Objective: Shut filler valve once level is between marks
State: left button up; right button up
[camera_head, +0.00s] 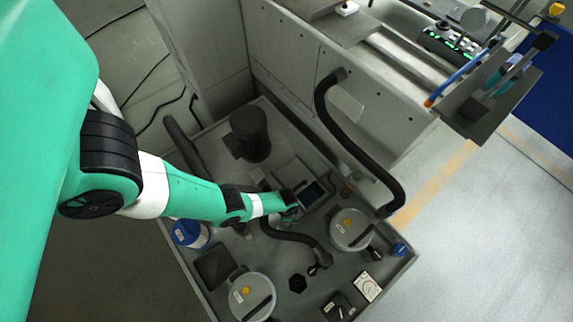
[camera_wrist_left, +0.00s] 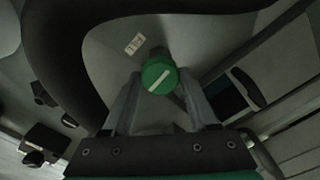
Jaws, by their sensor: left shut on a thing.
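The filler valve's round green knob (camera_wrist_left: 159,76) with a white line shows in the left wrist view. A small tag (camera_wrist_left: 134,43) beside it appears to read FILL. My left gripper (camera_wrist_left: 160,86) has its fingers on both sides of the knob and is shut on it. The white line is tilted, rising to the right. In the head view my left gripper (camera_head: 291,207) is low over the tank unit, and the knob is hidden there. A dark opening (camera_head: 313,193) lies just beyond the gripper. I cannot make out level marks or a level. My right gripper is not in view.
A black hose (camera_head: 352,140) arches at the right, and another (camera_head: 295,237) curves near my gripper. Two round grey lids (camera_head: 352,230), a black cylinder (camera_head: 250,134) and a blue-and-white canister (camera_head: 190,234) stand on the unit (camera_head: 384,283). Open floor lies to the right.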

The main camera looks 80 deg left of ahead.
pick_arm(q)
jog(key=shift+m, duration=0.6)
jog(key=o, duration=1.4)
jog(key=shift+c, duration=0.2)
notch_tip(320, 180, up, 12)
jog(key=p, duration=1)
jog(key=shift+f+p, duration=0.25)
jog(key=shift+p, duration=0.05)
